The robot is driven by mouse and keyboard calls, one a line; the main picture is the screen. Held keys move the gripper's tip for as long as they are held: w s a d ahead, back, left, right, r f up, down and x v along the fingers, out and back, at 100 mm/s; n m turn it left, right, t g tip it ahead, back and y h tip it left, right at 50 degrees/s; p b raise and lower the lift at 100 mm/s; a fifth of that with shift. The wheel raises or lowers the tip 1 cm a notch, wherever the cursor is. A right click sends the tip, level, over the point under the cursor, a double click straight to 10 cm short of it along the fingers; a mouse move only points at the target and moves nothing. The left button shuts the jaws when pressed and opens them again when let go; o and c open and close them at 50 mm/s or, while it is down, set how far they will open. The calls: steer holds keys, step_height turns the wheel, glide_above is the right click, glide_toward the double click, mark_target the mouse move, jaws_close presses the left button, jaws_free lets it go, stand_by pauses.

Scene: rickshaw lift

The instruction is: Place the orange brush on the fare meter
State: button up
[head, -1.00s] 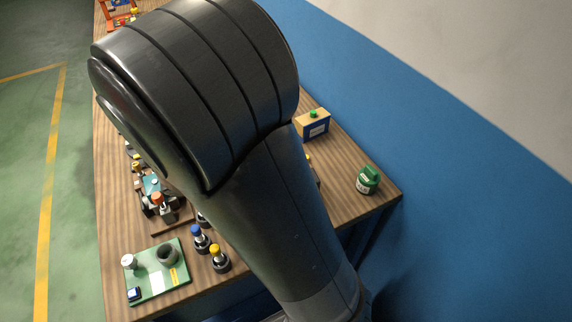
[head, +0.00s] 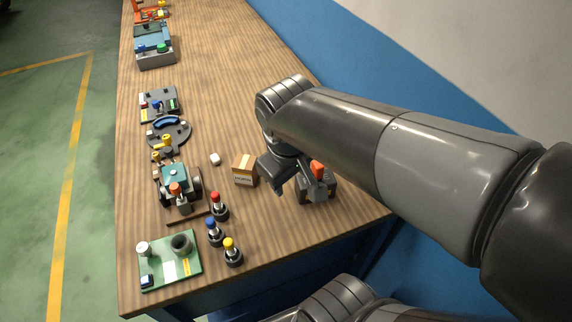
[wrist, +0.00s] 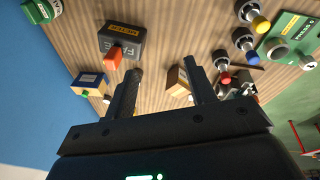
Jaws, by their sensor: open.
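An orange-topped piece with a grey body (head: 177,195), which looks like the orange brush, stands by the small teal-topped vehicle model at the left in the head view. I cannot make it out in the wrist view. The fare meter (head: 318,190) is a dark grey block right of my gripper, partly behind my arm. Its lettered face (wrist: 124,40) shows in the wrist view, with an orange upright piece at it. My gripper (wrist: 165,66) is open and empty above the table, between the fare meter and a small cardboard box (head: 243,172).
Red (head: 219,205), blue (head: 214,231) and yellow (head: 232,250) topped pieces stand in dark holders near the front. A green board (head: 160,279) lies at the front left. A blue box (wrist: 88,86) and a green container (wrist: 40,10) show in the wrist view. The table's far middle is clear.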

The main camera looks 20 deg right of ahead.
steer(key=r+m+t, duration=0.1)
steer(key=s+a+r+m+t, duration=0.1)
steer(key=r, duration=0.1)
steer(key=r+m+t+y, duration=0.1)
steer(key=r, duration=0.1)
steer(key=shift+s+a+m, duration=0.25)
steer(key=shift+a+m, duration=0.05)
steer(key=shift+m, duration=0.1)
stand_by(0.9)
